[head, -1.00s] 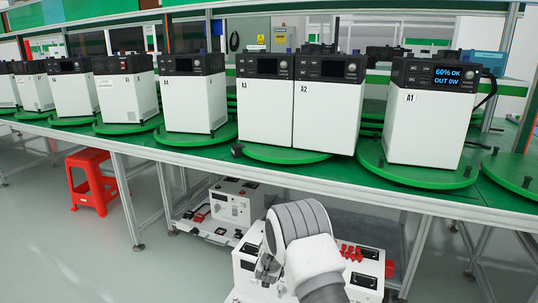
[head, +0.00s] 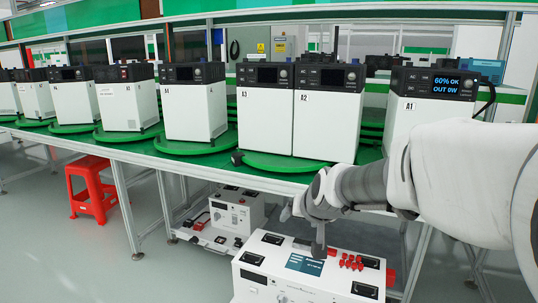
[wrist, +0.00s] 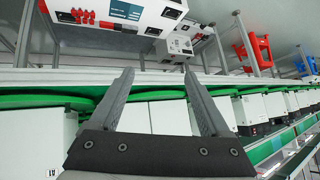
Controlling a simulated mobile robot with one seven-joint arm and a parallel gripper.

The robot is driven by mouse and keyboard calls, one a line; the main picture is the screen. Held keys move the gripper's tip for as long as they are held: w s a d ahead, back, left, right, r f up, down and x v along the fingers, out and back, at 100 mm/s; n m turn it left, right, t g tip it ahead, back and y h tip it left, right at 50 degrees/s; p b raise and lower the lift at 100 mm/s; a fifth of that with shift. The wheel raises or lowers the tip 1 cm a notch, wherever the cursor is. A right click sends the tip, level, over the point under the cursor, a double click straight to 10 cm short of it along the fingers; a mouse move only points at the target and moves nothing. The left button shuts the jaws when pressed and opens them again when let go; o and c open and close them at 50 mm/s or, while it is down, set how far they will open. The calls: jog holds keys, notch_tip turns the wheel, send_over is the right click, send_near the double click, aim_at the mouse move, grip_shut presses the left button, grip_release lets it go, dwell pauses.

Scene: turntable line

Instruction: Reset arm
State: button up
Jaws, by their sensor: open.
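My arm (head: 465,180) reaches in from the right in the head view. My gripper (head: 303,232) hangs in front of the table edge, above the white test box below. In the wrist view, my gripper (wrist: 158,74) has its two fingers spread apart, with nothing between them. The wrist picture is upside down and shows the table edge beyond the fingers. The arm covers the lower part of unit A1 (head: 438,84), whose screen reads 60% OK, OUT 0W.
Units A3 (head: 263,120) and A2 (head: 322,125) share a green turntable (head: 275,163); more units stand to the left. A white test box (head: 270,270) with red terminals is below my gripper. Another box (head: 238,215) sits behind it. A red stool (head: 90,190) stands at left.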

jog(key=s+d+n+g+h, duration=0.1)
jog(key=s+d+g, duration=0.15)
jog(key=s, duration=1.15)
jog(key=s+d+g+h, duration=0.1)
jog(key=s+d, duration=0.3)
jog(key=s, duration=0.9)
notch_tip(320, 180, up, 29)
jog(key=p, duration=2.8)
jog(key=shift+s+d+r+p, duration=0.15)
jog(key=shift+s+p, duration=0.15)
